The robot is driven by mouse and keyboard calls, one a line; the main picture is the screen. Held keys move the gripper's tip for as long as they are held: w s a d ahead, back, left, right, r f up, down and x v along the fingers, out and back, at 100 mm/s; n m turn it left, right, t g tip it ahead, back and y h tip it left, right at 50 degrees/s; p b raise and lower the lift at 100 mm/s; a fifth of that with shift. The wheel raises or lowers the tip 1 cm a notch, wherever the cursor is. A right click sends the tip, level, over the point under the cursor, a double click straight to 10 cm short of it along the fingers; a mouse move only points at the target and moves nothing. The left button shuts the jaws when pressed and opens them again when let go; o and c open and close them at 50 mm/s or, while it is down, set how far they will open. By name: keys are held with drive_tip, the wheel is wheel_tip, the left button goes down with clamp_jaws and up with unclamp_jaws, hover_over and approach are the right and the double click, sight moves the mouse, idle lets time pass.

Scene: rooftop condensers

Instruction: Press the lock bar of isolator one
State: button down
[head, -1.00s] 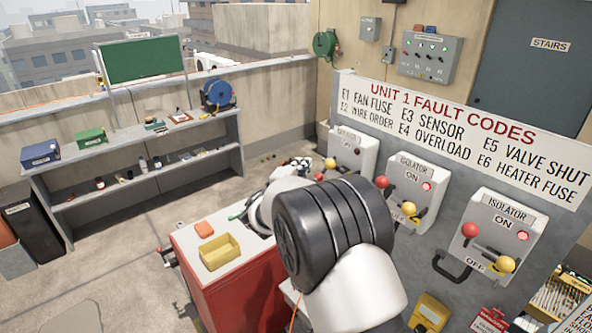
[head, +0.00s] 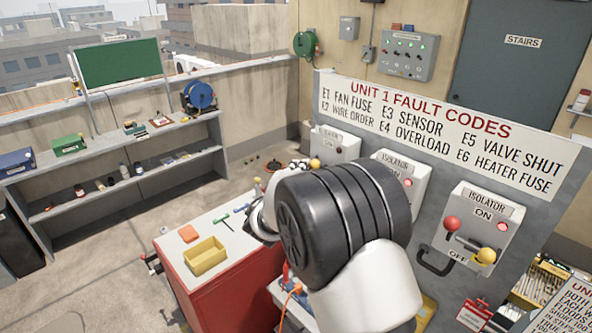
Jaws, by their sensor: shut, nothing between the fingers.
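Three grey isolator boxes stand in a row on the panel; their numbers are too small to read. The far left isolator (head: 336,145) is partly behind my arm, with a yellow ball (head: 314,163) at its left. The middle isolator (head: 402,178) is labelled ON and has a lit red lamp; my black arm joint hides its lower part. The nearest isolator (head: 475,227) shows a red ball, a yellow ball near OFF and a black loop handle. My gripper (head: 298,164) shows small beyond my arm, shut and empty, close to the left isolator's yellow ball; I cannot tell if they touch.
A red cabinet (head: 225,290) with a yellow tray (head: 205,256) stands below my arm at the left. A fault-code sign (head: 440,130) tops the isolator panel. Shelves (head: 130,180) line the back left wall. The floor between shelves and cabinet is mostly clear.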

drive_tip(key=shift+s+d+f+b, duration=0.1)
drive_tip(key=shift+s+d+b, duration=0.85)
drive_tip(key=shift+s+d, duration=0.1)
drive_tip(key=f+v, duration=0.1)
drive_tip(key=v, duration=1.1)
drive_tip(key=shift+r, duration=0.45)
